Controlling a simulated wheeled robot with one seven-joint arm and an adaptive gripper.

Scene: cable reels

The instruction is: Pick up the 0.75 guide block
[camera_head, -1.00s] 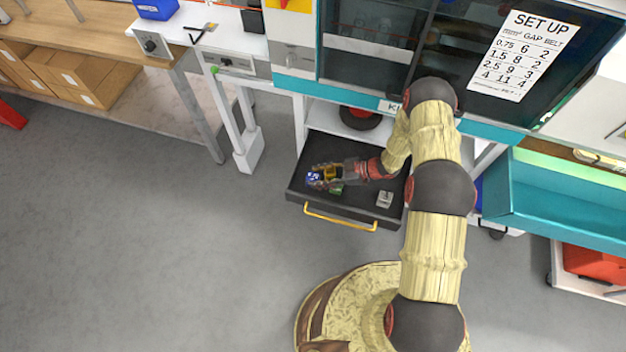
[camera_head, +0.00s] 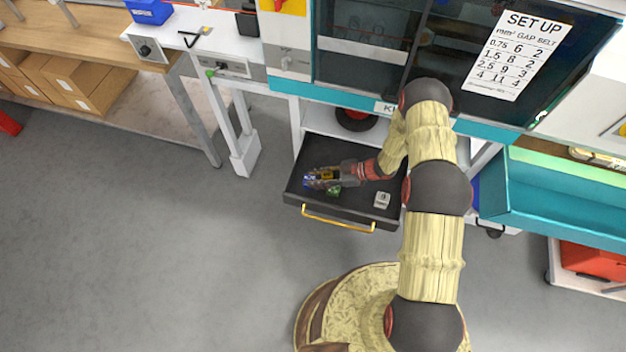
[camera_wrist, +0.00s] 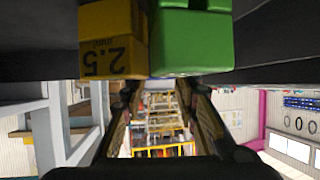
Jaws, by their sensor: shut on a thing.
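My gripper (camera_head: 312,179) reaches left, low over the dark open drawer (camera_head: 350,214), with its fingers shut on a small blue block (camera_head: 308,181). I cannot read the blue block's label. A yellow block (camera_head: 327,173) shows between the fingers, closer to the wrist, and a green block (camera_head: 333,191) sits beside it. In the wrist view the yellow block, marked 2.5 (camera_wrist: 112,52), and the green block (camera_wrist: 192,42) appear upside down at the top. They hide the fingertips and the blue block there. A pale grey block (camera_head: 382,200) stands apart at the drawer's right.
The drawer has a yellow handle (camera_head: 338,219) along its front and sits under the machine with the set-up chart (camera_head: 519,52). A teal tray (camera_head: 560,200) is to the right. A white leg (camera_head: 243,150) stands to the left. Open floor lies in front.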

